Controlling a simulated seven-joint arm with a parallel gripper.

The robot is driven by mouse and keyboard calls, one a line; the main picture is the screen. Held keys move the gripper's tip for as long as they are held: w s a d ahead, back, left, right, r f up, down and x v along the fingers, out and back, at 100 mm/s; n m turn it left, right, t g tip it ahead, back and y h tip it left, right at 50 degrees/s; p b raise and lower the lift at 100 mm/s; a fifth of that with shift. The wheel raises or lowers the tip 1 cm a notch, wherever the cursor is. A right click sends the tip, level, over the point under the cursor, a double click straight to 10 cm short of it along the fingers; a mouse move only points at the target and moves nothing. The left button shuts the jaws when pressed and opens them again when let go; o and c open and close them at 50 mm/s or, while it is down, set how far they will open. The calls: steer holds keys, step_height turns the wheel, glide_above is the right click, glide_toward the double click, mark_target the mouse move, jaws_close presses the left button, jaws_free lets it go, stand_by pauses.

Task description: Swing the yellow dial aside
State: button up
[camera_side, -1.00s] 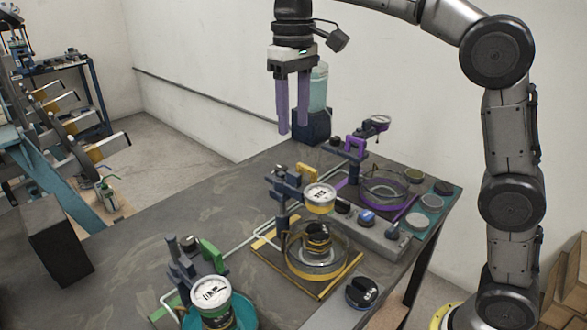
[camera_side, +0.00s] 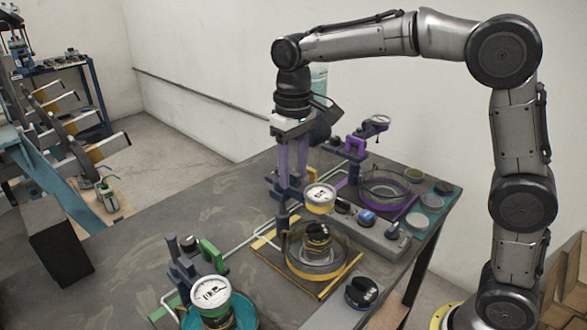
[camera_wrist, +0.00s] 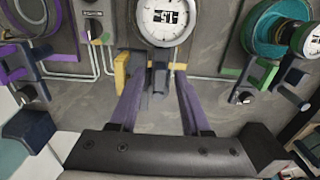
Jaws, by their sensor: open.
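The yellow dial (camera_side: 320,198), a white-faced gauge with a yellow rim, stands on a dark post over a clear ring on the yellow base (camera_side: 268,250). In the wrist view the dial (camera_wrist: 166,18) is at the top centre. My gripper (camera_side: 291,185), with purple fingers, is down at the back of the dial's bracket. In the wrist view my gripper (camera_wrist: 158,78) is open, with the dark bracket between its fingertips. I cannot tell whether they touch it.
The green-handled dial (camera_side: 210,292) stands at the front left and the purple-handled station (camera_side: 383,190) at the back right. A grey control box (camera_side: 372,230) and a black knob (camera_side: 362,292) are near the right edge.

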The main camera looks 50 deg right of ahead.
jaws_close()
steer(key=shift+r, duration=0.1)
stand_by(1.2)
